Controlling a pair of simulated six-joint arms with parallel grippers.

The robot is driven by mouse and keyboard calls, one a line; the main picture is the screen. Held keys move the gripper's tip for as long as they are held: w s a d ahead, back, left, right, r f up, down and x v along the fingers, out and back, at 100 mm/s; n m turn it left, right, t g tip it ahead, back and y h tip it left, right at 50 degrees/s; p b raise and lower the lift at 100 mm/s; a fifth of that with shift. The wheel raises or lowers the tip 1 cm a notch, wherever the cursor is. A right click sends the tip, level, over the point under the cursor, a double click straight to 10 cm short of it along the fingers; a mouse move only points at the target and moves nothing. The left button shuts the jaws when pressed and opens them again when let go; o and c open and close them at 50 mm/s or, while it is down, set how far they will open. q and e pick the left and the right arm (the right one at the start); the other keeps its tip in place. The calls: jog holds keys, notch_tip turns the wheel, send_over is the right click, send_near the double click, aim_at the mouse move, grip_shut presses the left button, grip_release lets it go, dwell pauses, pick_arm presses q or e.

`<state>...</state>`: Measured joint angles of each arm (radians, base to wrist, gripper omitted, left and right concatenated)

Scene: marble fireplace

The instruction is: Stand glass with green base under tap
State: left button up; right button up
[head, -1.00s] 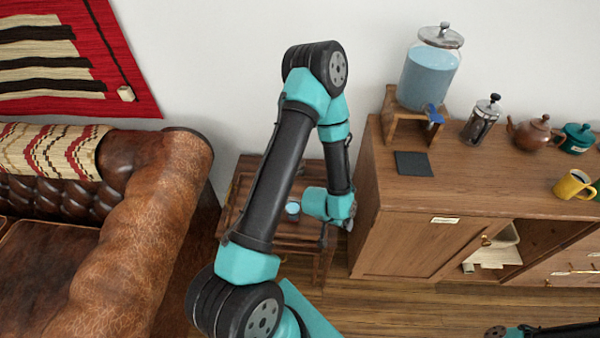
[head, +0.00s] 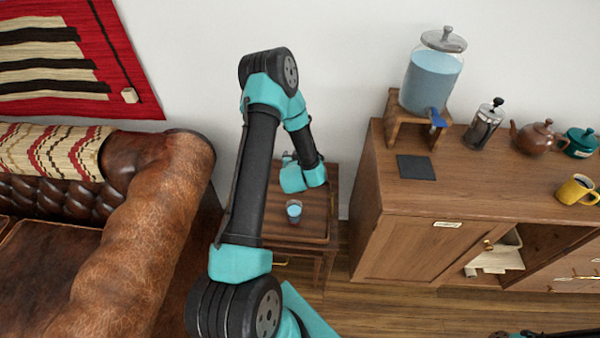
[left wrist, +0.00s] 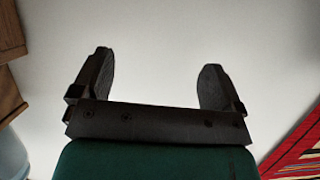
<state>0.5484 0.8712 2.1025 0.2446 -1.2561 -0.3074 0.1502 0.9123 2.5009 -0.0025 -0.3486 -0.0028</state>
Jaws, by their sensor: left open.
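A small clear glass (head: 294,211) with a light-blue patch inside or at its base stands on the small wooden side table; I cannot make out a green base. The blue tap (head: 437,119) is on the front of a glass dispenser (head: 431,80) of blue liquid, raised on a wooden stand (head: 393,118). A dark square mat (head: 416,167) lies on the cabinet top below the tap. My left gripper (left wrist: 157,72) is open and empty, facing the white wall in the left wrist view. In the head view its wrist is behind the glass, its fingers mostly hidden.
The side table (head: 316,228) stands between the leather sofa (head: 165,205) and the wooden cabinet (head: 400,240). A French press (head: 484,127), brown teapot (head: 537,138), teal pot (head: 580,142) and yellow mug (head: 576,190) stand on the cabinet. The front left of its top is clear.

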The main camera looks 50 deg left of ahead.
pick_arm(q)
notch_tip(320, 180, down, 9)
jog(key=w+a, duration=0.1)
jog(key=shift+w+a+r, duration=0.2)
jog(key=shift+w+a, duration=0.05)
jog(key=shift+w, duration=0.15)
jog(key=shift+x, duration=2.5)
jog(key=c, duration=1.5)
jog(key=shift+r, duration=5)
